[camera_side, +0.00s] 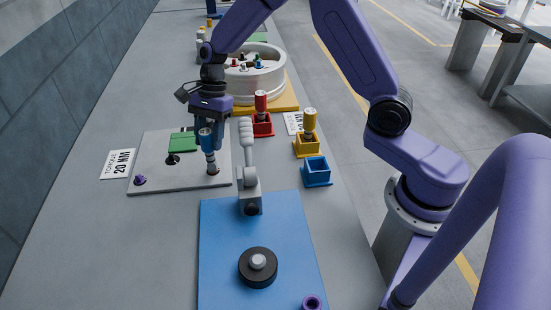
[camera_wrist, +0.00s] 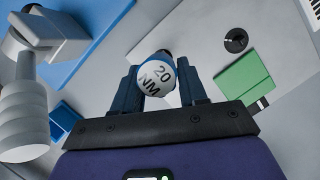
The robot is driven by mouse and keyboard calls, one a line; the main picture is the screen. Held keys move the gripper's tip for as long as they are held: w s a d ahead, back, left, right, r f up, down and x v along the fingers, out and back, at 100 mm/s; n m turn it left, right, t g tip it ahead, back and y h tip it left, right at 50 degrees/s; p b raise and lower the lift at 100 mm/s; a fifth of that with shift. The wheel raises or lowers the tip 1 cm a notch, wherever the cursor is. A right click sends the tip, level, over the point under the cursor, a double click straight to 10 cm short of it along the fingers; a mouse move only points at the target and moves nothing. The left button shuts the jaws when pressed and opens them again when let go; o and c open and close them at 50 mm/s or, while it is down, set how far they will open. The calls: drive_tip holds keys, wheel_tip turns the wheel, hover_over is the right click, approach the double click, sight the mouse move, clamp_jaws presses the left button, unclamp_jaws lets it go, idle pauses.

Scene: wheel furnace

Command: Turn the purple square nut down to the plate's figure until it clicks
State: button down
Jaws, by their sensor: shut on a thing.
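My gripper (camera_side: 207,125) is shut on a blue torque driver (camera_side: 206,138), held upright over the right part of the grey plate (camera_side: 190,182). In the wrist view the driver's white cap (camera_wrist: 157,76) reads "20 NM" between my two fingers. The driver's metal lower end is at or just above the plate; I cannot tell whether it touches, and anything under it is hidden. A purple nut (camera_side: 140,180) sits at the plate's near left corner, apart from the driver; its shape is too small to tell. The sign (camera_side: 118,163) beside the plate reads "TORQUE 20 NM".
The plate bears a green block (camera_side: 183,142) and a black knob (camera_side: 172,159). An empty-looking blue holder (camera_side: 316,172) stands right, near red (camera_side: 262,125) and yellow (camera_side: 306,146) holders with drivers. A grey-handled tool (camera_side: 248,180) stands close right of the plate, by the blue mat (camera_side: 218,260).

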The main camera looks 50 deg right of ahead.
drive_tip(key=shift+r, duration=2.45)
drive_tip(key=w+a+f+m, duration=0.2)
drive_tip(key=w+a, duration=1.1)
drive_tip(key=a, duration=0.1)
drive_tip(key=shift+a+t, duration=0.25)
drive_tip(key=shift+t, duration=0.05)
drive_tip(key=shift+s+f, duration=0.1)
drive_tip(key=shift+f, duration=1.4)
idle(0.7)
drive_tip(key=c, duration=0.5)
unclamp_jaws()
